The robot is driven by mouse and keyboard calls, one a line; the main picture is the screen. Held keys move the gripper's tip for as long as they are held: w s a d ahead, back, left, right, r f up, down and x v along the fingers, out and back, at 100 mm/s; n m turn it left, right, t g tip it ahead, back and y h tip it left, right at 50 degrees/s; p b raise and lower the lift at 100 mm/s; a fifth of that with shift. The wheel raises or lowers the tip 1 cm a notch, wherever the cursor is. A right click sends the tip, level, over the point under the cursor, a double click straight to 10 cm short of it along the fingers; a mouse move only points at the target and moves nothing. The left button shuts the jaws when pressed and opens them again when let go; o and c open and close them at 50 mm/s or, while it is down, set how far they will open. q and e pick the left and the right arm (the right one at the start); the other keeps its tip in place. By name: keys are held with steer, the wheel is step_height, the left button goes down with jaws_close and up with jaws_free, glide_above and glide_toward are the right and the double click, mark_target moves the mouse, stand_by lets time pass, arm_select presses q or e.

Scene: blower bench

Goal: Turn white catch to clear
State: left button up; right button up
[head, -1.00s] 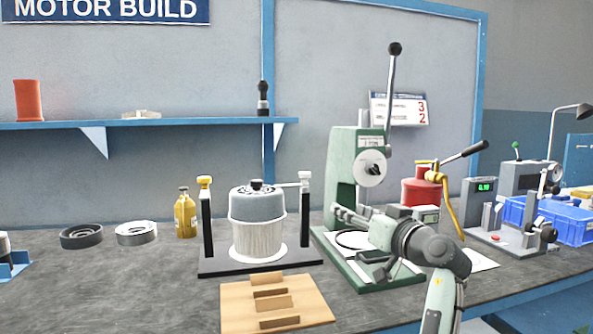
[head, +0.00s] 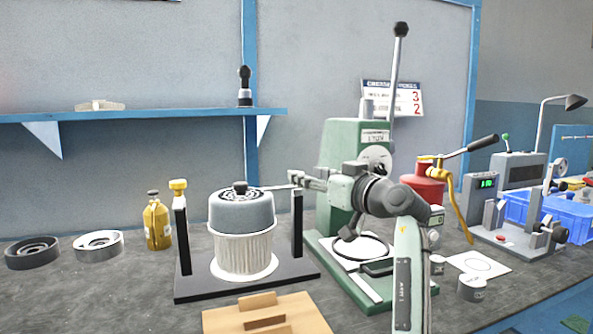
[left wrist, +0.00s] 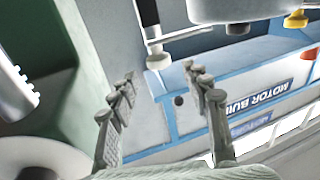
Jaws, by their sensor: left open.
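The motor unit, a grey cap (head: 242,208) over a white ribbed body (head: 243,252), stands on a black base between two black posts. The white catch (head: 278,187) tops the right post (head: 297,225), its arm reaching left over the cap's edge. The left post carries a yellow catch (head: 178,185), turned away from the cap. My left gripper (head: 294,178) is open at the white catch, partly hiding it. In the left wrist view, inverted, the white catch (left wrist: 155,58) shows just beyond the open fingertips (left wrist: 160,75); contact is unclear. My right gripper is out of view.
A green press (head: 340,170) stands close behind and right of my left gripper. A wooden block (head: 265,318) lies in front of the base. A yellow bottle (head: 156,225) and two rings (head: 98,245) sit at left. A red pot (head: 422,188) stands at right.

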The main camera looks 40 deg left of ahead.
arm_select(q)
steer(key=shift+p+x, duration=0.3)
steer(key=shift+x, duration=2.1)
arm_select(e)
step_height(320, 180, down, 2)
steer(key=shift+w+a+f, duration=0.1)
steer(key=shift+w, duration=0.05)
arm_select(q)
steer(key=shift+c, duration=0.4)
jaws_close()
